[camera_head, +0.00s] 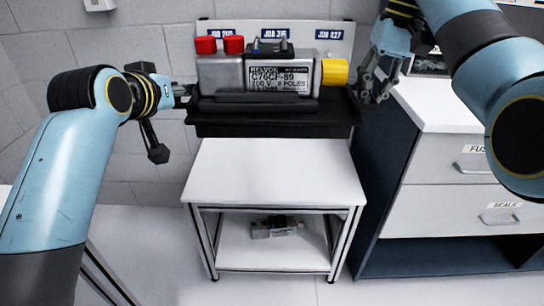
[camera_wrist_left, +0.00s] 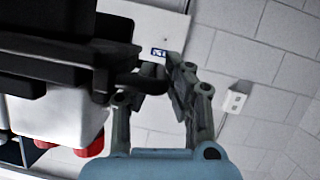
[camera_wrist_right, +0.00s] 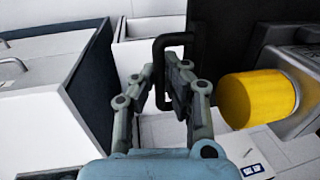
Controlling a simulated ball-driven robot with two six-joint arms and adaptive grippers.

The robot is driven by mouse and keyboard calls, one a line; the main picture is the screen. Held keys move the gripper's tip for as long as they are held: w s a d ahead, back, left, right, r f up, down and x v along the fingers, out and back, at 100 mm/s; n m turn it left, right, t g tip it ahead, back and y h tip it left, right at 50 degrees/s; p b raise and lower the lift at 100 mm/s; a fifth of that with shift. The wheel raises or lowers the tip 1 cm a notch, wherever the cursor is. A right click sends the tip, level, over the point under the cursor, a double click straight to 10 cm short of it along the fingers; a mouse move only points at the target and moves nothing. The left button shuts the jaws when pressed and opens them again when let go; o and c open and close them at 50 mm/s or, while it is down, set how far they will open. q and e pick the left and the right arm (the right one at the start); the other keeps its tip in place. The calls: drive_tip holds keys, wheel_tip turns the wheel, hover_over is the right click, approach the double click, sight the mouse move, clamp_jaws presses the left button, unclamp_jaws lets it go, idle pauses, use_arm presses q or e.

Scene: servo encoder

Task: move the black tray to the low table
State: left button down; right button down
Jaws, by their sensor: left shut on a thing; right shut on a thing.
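The black tray (camera_head: 270,126) is held up in the air between my two arms, above and behind the low white table (camera_head: 275,172). It carries a grey servo unit (camera_head: 222,76) with red caps, a label plate and a yellow end cap (camera_head: 335,72). My left gripper (camera_head: 184,94) is shut on the tray's left handle, seen closer in the left wrist view (camera_wrist_left: 150,82). My right gripper (camera_head: 368,92) is shut on the tray's right handle, a black loop in the right wrist view (camera_wrist_right: 160,70). The tray looks about level.
The low table's top is bare; a small grey device (camera_head: 275,228) lies on its lower shelf. A white and dark-blue drawer cabinet (camera_head: 450,160) stands close on the right. A board with blue job labels (camera_head: 275,33) is behind the tray.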

drive_tip(key=shift+w+r, duration=0.1)
drive_tip(key=shift+w, duration=0.3)
use_arm(q)
drive_tip(key=shift+w+a+r, duration=0.25)
drive_tip(key=shift+w, duration=0.1)
use_arm(e)
drive_tip(key=shift+s, duration=0.1)
